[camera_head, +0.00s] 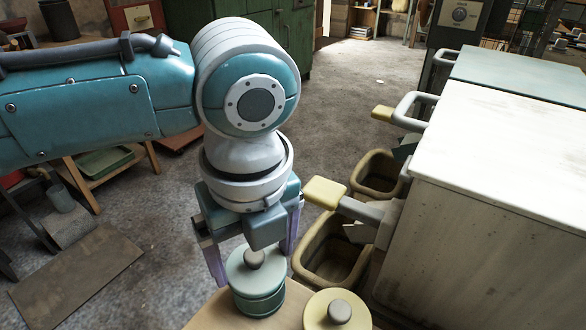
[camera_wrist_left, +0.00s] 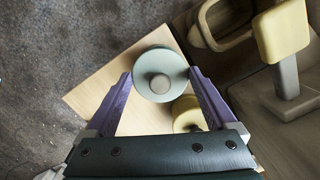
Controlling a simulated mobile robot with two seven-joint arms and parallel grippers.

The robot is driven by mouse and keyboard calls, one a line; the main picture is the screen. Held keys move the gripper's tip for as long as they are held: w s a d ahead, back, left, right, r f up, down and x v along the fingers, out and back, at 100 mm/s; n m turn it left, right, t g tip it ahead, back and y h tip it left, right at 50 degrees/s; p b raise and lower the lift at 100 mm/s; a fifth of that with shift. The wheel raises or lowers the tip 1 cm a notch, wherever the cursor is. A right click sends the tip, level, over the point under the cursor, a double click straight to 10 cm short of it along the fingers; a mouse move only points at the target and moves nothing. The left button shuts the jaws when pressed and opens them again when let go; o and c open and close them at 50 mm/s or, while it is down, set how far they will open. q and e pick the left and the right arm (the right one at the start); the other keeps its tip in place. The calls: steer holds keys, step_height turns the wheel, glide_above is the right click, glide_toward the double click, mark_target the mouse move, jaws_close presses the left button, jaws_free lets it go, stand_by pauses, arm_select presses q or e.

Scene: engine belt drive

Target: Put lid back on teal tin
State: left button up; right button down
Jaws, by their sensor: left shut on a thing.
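The teal lid (camera_head: 241,270), pale teal with a grey knob, sits level at the teal tin (camera_head: 260,303). I cannot tell whether it rests fully on the tin or slightly above it. My left gripper (camera_head: 254,260) points down, with its purple fingers on either side of the lid. In the left wrist view the left gripper (camera_wrist_left: 160,73) is shut on the lid (camera_wrist_left: 159,62) at opposite edges of its rim. The lid hides the tin in that view. My right gripper is not in view.
A cream-yellow lidded tin (camera_head: 316,314) with a grey knob stands close to the right on the same light wooden surface (camera_head: 208,314). A pale cabinet (camera_head: 480,190) stands at the right, with yellow-ended handles (camera_head: 325,193) jutting near my gripper. Brown bins (camera_head: 328,255) stand below.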

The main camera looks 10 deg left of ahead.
arm_select(q)
steer(key=shift+p, duration=0.35)
stand_by(0.4)
steer(key=shift+f, duration=0.15)
stand_by(0.8)
steer(key=shift+p, duration=0.5)
stand_by(0.5)
steer(key=o, duration=1)
step_height(320, 180, up, 7)
steer(key=p, duration=0.8)
steer(key=shift+c, duration=0.2)
